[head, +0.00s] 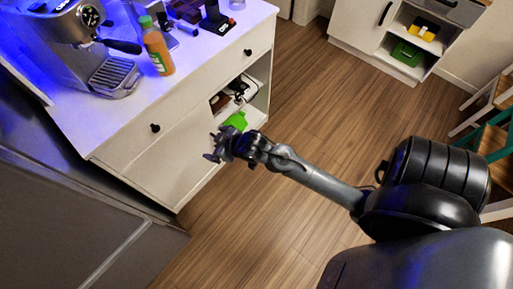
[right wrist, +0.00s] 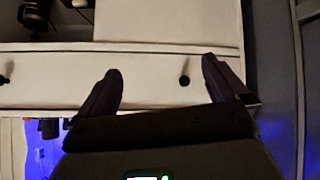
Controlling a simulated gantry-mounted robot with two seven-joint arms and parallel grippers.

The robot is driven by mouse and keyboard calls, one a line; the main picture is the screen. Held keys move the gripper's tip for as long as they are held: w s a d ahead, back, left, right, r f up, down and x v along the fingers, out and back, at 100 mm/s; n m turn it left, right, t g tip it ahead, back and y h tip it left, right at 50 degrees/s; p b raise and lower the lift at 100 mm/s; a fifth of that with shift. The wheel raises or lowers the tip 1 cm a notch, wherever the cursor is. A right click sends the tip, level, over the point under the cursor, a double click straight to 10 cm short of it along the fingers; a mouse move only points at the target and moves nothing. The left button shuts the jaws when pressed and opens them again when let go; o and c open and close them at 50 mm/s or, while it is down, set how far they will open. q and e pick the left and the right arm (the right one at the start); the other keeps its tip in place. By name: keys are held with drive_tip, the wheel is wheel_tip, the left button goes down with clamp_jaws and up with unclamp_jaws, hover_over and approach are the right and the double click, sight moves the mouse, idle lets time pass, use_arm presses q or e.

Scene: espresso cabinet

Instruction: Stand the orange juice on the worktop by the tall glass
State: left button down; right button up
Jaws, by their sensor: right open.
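The orange juice (head: 158,50) is a bottle of orange liquid with a green cap. It stands upright on the white worktop (head: 195,53), just right of the espresso machine. I cannot make out the tall glass for certain; a small clear item (head: 237,4) is cut off at the top edge of the head view. My right gripper (head: 214,147) is open and empty, in front of the cabinet and below worktop height, well apart from the bottle. In the right wrist view its two fingers (right wrist: 162,72) are spread before the drawer front. My left gripper is not in view.
The espresso machine (head: 75,35) stands at the worktop's left. Dark coffee tools (head: 215,20) lie toward the back. Below, drawers with black knobs (head: 155,128) and an open shelf (head: 255,100) face me. A stool stands far right.

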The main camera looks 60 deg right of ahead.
drive_tip(key=s+a+g, duration=0.3)
drive_tip(key=s, duration=0.6)
drive_tip(key=s+a+f+g, duration=0.1)
drive_tip(key=s+a+g, duration=0.2)
drive_tip(key=s, duration=0.7)
drive_tip(key=shift+s+a+n+y, duration=0.15)
drive_tip(key=shift+a+n+y, duration=0.15)
drive_tip(key=shift+a+y, duration=0.1)
